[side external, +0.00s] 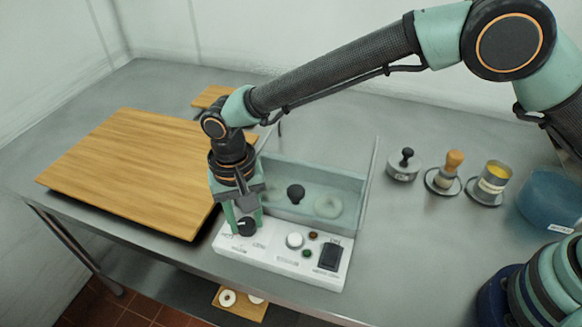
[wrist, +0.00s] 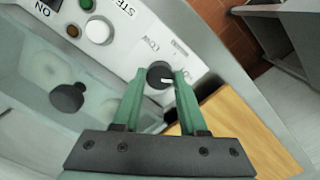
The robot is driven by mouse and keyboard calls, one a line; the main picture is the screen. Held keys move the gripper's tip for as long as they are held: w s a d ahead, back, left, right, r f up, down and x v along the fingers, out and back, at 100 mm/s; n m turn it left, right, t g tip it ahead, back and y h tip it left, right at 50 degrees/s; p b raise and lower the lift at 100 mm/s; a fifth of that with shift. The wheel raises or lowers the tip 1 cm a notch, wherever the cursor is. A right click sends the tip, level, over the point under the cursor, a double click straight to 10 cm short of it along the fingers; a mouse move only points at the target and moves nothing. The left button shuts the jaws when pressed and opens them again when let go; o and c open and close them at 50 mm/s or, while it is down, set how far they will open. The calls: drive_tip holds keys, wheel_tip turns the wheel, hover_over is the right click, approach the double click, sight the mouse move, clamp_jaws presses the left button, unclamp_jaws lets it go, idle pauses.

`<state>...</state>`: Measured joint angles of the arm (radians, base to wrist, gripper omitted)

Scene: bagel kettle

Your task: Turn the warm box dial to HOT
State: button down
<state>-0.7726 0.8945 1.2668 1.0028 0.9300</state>
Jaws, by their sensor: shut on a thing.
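The warm box (side external: 283,256) has a white sloped front panel and a glassy pale green bin behind it. Its black dial (side external: 246,228) sits at the panel's left end. In the wrist view the dial (wrist: 158,73) lies between the tips of the two green fingers, its white mark toward the right finger. My gripper (side external: 247,218) points down over the panel and is shut on the dial; it also shows in the wrist view (wrist: 160,80). LOW is readable beside the dial in the wrist view; the other dial labels are too small or blurred to read.
A white button (side external: 295,241), small red and green lights and a black ON switch (side external: 330,257) share the panel. A black knob (side external: 296,193) and a pale ring (side external: 328,206) show in the bin. A wooden board (side external: 130,165) lies left; stamps and a tin stand right.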

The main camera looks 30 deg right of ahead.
sight(244, 223)
drive_tip(key=shift+s+a+m, duration=0.1)
drive_tip(key=shift+m, duration=0.3)
drive_tip(key=shift+c, duration=2.2)
unclamp_jaws()
wheel_tip(244, 223, up, 12)
drive_tip(key=shift+w+r, duration=0.1)
drive_tip(key=shift+w, duration=0.1)
